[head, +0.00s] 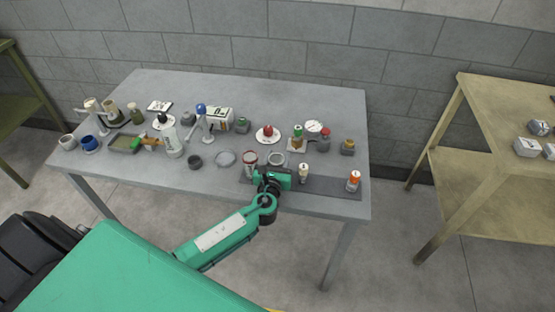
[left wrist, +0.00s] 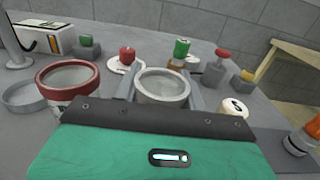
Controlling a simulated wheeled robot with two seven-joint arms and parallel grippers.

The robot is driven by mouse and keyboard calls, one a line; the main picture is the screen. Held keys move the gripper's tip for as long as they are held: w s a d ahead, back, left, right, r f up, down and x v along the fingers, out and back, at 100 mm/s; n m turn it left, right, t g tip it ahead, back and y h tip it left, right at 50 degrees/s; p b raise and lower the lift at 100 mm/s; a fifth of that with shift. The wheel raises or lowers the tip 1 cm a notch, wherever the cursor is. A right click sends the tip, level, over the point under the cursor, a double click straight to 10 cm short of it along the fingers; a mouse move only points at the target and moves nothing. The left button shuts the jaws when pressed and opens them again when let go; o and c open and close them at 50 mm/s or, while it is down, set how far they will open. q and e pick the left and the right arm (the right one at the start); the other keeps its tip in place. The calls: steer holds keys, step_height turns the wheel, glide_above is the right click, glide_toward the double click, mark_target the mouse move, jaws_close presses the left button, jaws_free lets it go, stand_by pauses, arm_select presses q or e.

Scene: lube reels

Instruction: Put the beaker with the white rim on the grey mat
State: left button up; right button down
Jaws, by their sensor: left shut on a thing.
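The beaker with the white rim (head: 276,158) is near the back edge of the dark grey mat (head: 330,186) at the table's front. My left gripper (head: 274,172) is shut on it. In the left wrist view the beaker (left wrist: 163,86) stands upright between the two fingers (left wrist: 162,92). The gripper hides its lower part, so I cannot tell whether it touches the surface. A beaker with a red rim (head: 250,158) stands just to its left, and shows large in the left wrist view (left wrist: 68,82). My right gripper is not in view.
A white bottle (head: 303,172) and an orange-and-white bottle (head: 354,181) stand on the mat to the right. A glass dish (head: 225,158) and a dark cup (head: 195,162) are to the left. A red-knobbed thing on a saucer (head: 268,133) stands behind.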

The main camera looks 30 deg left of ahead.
arm_select(q)
steer(key=shift+f, duration=0.2)
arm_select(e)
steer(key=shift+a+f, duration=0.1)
arm_select(q)
steer(key=o, duration=0.6)
steer(key=shift+f, duration=0.1)
steer(key=shift+c, duration=0.2)
steer(key=o, duration=0.4)
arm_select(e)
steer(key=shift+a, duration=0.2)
arm_select(q)
steer(key=shift+o, duration=0.2)
steer(key=shift+s+r, duration=0.15)
steer(key=shift+r, duration=0.05)
steer(key=b+v, duration=0.2)
steer(key=v, duration=0.8)
steer(key=shift+s+d, duration=0.1)
steer(key=shift+s, duration=0.1)
steer(key=shift+s+d+r, duration=0.1)
steer(key=shift+s+d, duration=0.1)
steer(key=shift+s, duration=0.45)
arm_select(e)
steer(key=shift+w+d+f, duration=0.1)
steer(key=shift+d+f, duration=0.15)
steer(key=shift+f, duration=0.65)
